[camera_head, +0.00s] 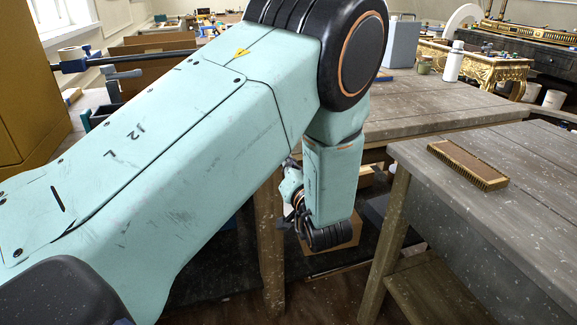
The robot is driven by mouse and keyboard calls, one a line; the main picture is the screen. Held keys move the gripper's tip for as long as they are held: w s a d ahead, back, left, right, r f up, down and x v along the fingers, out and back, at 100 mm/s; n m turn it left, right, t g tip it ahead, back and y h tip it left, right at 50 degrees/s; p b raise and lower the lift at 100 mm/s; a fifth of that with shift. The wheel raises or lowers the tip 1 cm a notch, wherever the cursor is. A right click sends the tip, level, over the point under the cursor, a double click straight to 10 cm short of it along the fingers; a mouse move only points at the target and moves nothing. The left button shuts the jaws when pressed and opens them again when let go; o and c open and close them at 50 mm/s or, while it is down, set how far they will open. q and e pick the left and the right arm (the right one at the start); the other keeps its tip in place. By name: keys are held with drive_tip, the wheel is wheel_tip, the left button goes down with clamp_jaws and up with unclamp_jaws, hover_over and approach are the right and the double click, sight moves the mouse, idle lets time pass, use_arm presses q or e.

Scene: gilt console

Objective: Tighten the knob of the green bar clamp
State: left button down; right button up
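I cannot make out a green bar clamp or its knob in the head view; my large pale-teal arm covers much of the middle. A dark bar with blue end pieces (85,63) sticks out at the upper left, and I cannot tell whether it is a clamp. My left arm comes in from the left, bends at a black joint and hangs down between the tables. Its gripper (288,221) is mostly hidden behind the wrist, and its fingers cannot be made out. My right gripper is not in view.
A brown brush-like block (468,165) lies on the grey wooden table (535,205) at the right. Behind are a white bottle (454,62), a gilt console (487,72) and a grey case (401,43). A yellow-brown cabinet (28,85) stands at the left. A gap separates the tables.

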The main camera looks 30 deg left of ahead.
use_arm(q)
drive_tip(key=shift+b+x, duration=0.75)
drive_tip(key=shift+x, duration=2.1)
